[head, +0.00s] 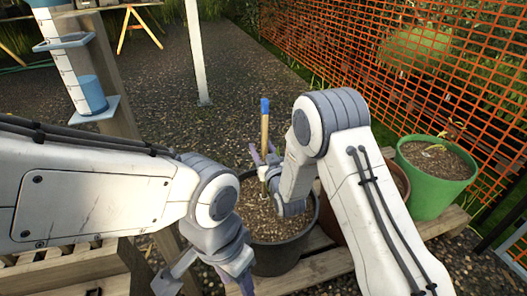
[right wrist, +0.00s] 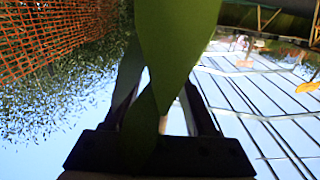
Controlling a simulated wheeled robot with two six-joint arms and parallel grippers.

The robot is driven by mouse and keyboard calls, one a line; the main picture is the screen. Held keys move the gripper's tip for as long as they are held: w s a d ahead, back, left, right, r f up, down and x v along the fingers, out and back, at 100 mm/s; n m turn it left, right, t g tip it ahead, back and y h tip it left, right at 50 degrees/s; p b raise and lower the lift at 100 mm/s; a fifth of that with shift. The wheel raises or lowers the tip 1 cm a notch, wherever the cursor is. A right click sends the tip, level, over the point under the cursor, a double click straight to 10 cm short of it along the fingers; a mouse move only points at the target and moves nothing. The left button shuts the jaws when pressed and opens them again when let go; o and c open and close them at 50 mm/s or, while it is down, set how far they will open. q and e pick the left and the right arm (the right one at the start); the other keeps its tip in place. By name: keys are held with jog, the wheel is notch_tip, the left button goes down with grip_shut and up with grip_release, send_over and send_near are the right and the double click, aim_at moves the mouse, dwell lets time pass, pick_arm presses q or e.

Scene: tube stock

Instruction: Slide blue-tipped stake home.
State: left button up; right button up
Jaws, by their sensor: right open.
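The stake (head: 264,132) is a thin tan rod with a blue tip, standing nearly upright in the head view. Its lower part goes down to the soil in a dark pot (head: 246,268); how deep it sits I cannot tell. My right gripper (head: 263,160) is open, with its fingers on either side of the stake below the blue tip. Whether they touch it is unclear. In the right wrist view, large green leaves cover much of the space between the dark fingers (right wrist: 163,105). My left gripper (head: 238,275) hangs at the pot's near left, partly cut by the frame; its jaws are unclear.
A green pot (head: 440,195) with soil and a small plant stands at right, beside a brown pot partly hidden by my right arm. Wooden slats (head: 318,266) lie under the pots. An orange mesh fence (head: 400,55) runs behind. A wooden post with a white-blue tube (head: 66,55) stands left.

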jog(key=p+v, duration=0.2)
jog(key=v, duration=0.8)
jog(key=shift+s+r, duration=0.1)
jog(key=shift+s, duration=0.05)
